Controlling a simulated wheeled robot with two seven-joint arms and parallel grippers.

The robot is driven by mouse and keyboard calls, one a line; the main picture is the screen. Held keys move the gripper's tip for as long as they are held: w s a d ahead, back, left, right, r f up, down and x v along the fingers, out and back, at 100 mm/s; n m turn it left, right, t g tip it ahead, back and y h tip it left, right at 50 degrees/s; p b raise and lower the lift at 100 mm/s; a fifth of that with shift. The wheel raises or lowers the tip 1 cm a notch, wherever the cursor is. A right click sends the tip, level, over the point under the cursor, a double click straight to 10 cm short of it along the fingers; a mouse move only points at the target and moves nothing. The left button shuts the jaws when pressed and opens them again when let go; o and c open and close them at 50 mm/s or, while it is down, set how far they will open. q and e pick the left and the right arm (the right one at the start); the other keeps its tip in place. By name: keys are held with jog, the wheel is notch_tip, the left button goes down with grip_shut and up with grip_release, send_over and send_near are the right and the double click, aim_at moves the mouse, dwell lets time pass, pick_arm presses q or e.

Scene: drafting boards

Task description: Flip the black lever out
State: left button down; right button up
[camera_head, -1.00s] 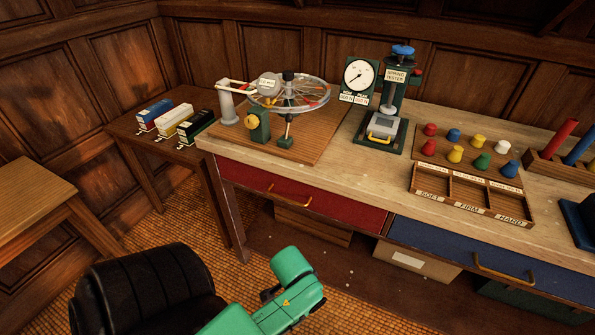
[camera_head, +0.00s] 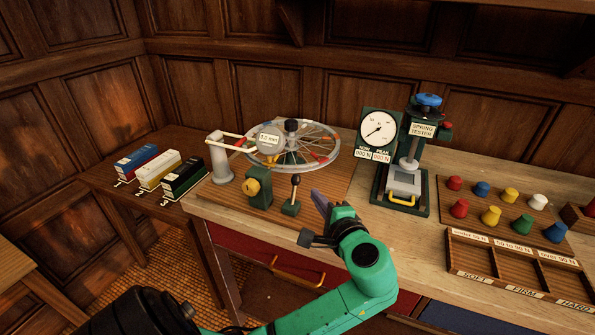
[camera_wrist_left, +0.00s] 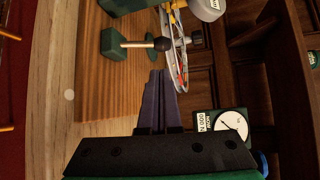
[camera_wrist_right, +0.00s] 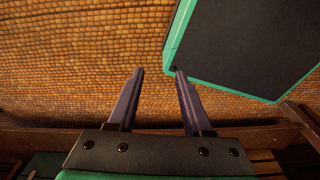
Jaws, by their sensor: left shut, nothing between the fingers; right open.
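The black lever (camera_head: 295,190) is a thin metal rod with a black ball on top, standing up from a small green block on the wooden board in front of the spoked wheel (camera_head: 292,150). In the left wrist view the black lever (camera_wrist_left: 150,43) lies across the picture just beyond the fingertips. My left gripper (camera_head: 318,197) is shut and empty, a little to the right of the lever and apart from it; its fingers show in the left wrist view (camera_wrist_left: 158,75). My right gripper (camera_wrist_right: 158,72) is open and empty above the woven floor, seen only in its own wrist view.
A green block with a yellow knob (camera_head: 251,187) stands left of the lever. The spring tester (camera_head: 405,170) with its dial (camera_head: 378,128) stands to the right. Three labelled boxes (camera_head: 160,172) stand on the side table. Coloured pegs and a sorting tray (camera_head: 520,262) are farther right.

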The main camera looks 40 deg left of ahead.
aim_at(294, 190)
pick_arm(q)
jog(key=x, duration=0.1)
jog(key=p+x, duration=0.1)
jog(key=x, duration=0.3)
jog(key=shift+r, duration=0.4)
jog(key=shift+p+x, duration=0.4)
jog(key=shift+x, duration=0.8)
jog(key=shift+w+a+f, duration=0.2)
jog(key=shift+a+f, duration=0.1)
jog(key=shift+a, duration=0.1)
pick_arm(e)
jog(key=d, duration=0.1)
jog(key=s+d+r, duration=0.1)
jog(key=s+d, duration=0.1)
jog(key=shift+d+r, duration=0.3)
jog(key=shift+d, duration=0.05)
jog(key=shift+s+d+f, duration=0.1)
